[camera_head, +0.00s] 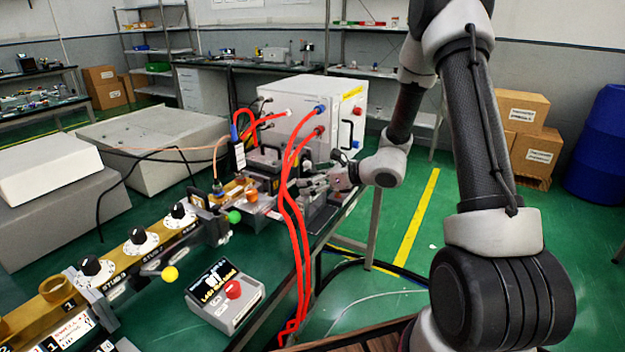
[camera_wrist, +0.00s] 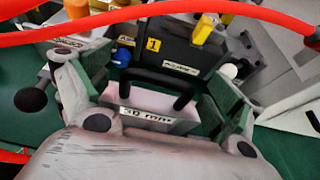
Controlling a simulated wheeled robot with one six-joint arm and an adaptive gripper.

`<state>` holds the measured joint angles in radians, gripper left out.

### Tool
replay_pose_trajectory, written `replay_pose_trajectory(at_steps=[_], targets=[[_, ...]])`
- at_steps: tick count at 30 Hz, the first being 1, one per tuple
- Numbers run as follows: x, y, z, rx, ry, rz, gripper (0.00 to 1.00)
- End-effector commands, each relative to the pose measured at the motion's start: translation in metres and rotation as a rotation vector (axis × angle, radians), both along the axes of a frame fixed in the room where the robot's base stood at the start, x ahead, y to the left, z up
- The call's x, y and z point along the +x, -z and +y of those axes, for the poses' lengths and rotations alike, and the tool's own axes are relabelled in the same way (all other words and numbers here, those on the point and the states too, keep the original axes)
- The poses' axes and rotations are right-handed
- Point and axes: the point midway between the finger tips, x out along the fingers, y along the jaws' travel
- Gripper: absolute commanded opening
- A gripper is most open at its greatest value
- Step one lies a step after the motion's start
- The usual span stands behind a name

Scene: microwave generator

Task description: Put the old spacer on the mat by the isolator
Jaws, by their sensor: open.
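My gripper (camera_head: 318,183) is at the far end of the bench, beside a cluster of dark blocks. In the wrist view my gripper (camera_wrist: 156,86) is open, with one green-padded finger on each side of a pale block (camera_wrist: 150,103) that has a black handle and a label that seems to read "30 mm". This looks like a spacer; whether it is the old one I cannot tell. The fingers appear apart from it. A black block with a yellow "1" tag (camera_wrist: 153,45) stands just behind it. I cannot make out the mat or surely name the isolator.
Red hoses (camera_head: 293,200) hang from the white cabinet (camera_head: 325,108) close to my gripper, and one crosses the top of the wrist view (camera_wrist: 130,14). A control box with a red button (camera_head: 226,294) and a row of black knobs (camera_head: 138,238) stand nearer on the bench.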

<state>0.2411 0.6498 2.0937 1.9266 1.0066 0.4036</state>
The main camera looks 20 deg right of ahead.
Motion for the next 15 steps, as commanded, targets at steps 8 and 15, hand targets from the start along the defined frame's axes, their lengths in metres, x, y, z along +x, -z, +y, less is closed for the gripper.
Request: replay_pose_trajectory(at_steps=[8, 15], targets=[[-0.006, -0.007, -0.008, 0.000, 0.003, 0.000, 0.93], [-0.040, -0.027, -0.042, -0.001, 0.003, -0.002, 0.93]])
